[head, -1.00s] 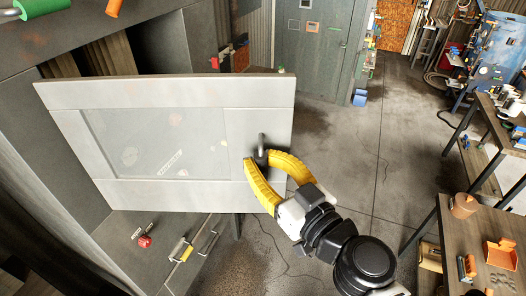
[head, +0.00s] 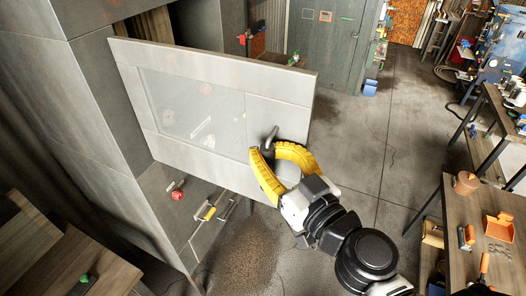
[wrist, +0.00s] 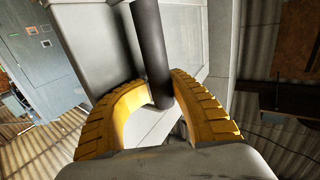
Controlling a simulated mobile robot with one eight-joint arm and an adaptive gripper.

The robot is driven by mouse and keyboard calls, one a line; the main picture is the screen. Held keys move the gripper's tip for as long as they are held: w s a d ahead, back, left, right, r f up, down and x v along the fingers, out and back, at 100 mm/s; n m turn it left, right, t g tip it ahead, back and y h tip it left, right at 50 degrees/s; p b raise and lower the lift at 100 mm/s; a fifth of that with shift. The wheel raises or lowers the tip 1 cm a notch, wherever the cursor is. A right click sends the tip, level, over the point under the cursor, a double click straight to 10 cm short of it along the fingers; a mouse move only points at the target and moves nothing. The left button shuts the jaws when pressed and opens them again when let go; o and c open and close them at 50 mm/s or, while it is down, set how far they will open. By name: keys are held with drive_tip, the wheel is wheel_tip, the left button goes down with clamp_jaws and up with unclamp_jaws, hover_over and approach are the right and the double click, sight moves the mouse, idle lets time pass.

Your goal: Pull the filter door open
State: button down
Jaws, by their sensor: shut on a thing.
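The filter door (head: 135,75) is a pale grey framed panel with a cloudy window (head: 195,105). It stands swung out from the dark cabinet (head: 85,95), its free edge at the right. A dark bar handle (head: 271,134) sits near its lower right corner. My gripper (head: 269,152) has yellow ribbed fingers and is shut on the handle. In the wrist view the handle (wrist: 150,50) runs down between the two fingers (wrist: 155,100), with the grey door behind it. The door hides part of the cabinet opening.
Below the door is a grey front with a drawer-type handle (head: 226,211) and a red knob (head: 177,194). Concrete floor (head: 355,165) between is clear.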

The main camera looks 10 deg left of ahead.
drive_tip(key=shift+s+d+f, duration=0.1)
drive_tip(key=shift+d+f, duration=0.05)
drive_tip(key=c, duration=1.4)
unclamp_jaws()
drive_tip(key=shift+d, duration=0.1)
drive_tip(key=shift+s+d+r, duration=0.1)
drive_tip(key=shift+d+r, duration=0.1)
drive_tip(key=shift+d, duration=0.15)
drive_tip(key=shift+a, duration=0.35)
drive_tip(key=shift+r, duration=0.1)
drive_tip(key=r, duration=0.9)
drive_tip(key=shift+d+r, duration=0.3)
drive_tip(key=shift+r, duration=0.1)
drive_tip(key=shift+f, duration=0.1)
